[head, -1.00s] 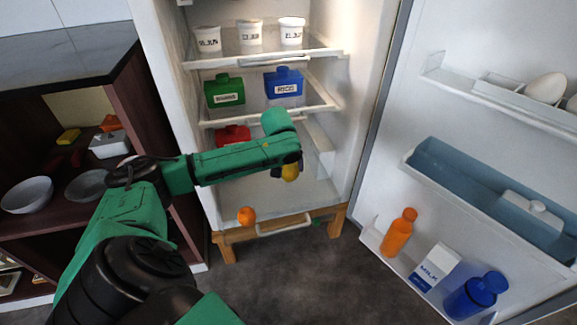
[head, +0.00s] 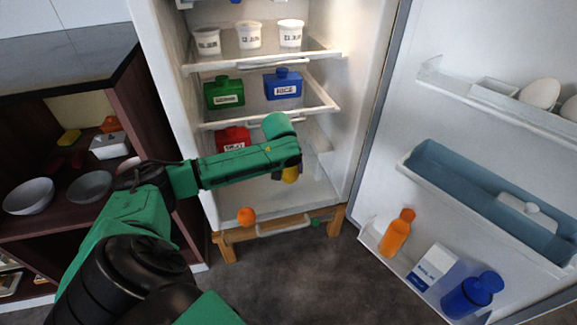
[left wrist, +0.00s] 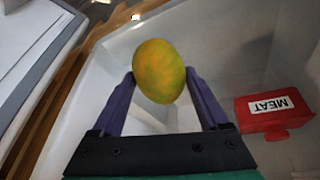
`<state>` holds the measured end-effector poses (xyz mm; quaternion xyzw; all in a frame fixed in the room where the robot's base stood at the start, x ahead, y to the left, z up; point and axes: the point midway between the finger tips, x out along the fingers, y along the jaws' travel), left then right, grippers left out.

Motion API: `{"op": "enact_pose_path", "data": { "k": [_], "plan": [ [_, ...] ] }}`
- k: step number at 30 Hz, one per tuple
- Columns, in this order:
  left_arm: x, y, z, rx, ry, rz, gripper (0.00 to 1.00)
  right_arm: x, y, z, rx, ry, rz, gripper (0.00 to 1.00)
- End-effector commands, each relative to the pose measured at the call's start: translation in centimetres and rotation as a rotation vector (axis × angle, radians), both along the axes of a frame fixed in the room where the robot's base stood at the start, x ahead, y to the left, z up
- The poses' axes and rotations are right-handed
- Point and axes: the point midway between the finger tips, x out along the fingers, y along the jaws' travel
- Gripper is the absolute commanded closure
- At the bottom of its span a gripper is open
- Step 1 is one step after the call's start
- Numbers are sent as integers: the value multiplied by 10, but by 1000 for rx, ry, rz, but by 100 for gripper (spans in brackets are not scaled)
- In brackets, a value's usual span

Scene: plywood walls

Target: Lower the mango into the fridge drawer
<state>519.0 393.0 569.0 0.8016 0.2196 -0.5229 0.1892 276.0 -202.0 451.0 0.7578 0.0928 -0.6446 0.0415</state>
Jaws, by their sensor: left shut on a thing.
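The yellow-green mango (left wrist: 159,70) is held between the two purple fingertips of my left gripper (left wrist: 161,84) in the left wrist view. In the head view the mango (head: 291,174) shows just below the end of my green left arm, and my left gripper (head: 282,172) is mostly hidden behind that arm. The mango hangs over the white fridge drawer (head: 315,199) at the bottom of the fridge. In the wrist view pale drawer walls (left wrist: 120,45) lie behind the mango. The height of the gap below the mango cannot be told. My right gripper is not in view.
A red MEAT box (left wrist: 272,112) lies to the right in the wrist view. An orange (head: 246,217) is at the drawer's front left. Shelves with green (head: 224,92) and blue (head: 283,85) boxes are above. The open fridge door (head: 450,110) stands to the right.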

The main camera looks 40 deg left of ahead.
Motion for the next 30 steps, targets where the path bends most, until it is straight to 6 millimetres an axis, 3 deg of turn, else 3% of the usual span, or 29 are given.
{"op": "enact_pose_path", "data": {
  "k": [30],
  "plan": [
    [0,0,-64,0,-1,0,95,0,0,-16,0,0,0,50]
  ]
}}
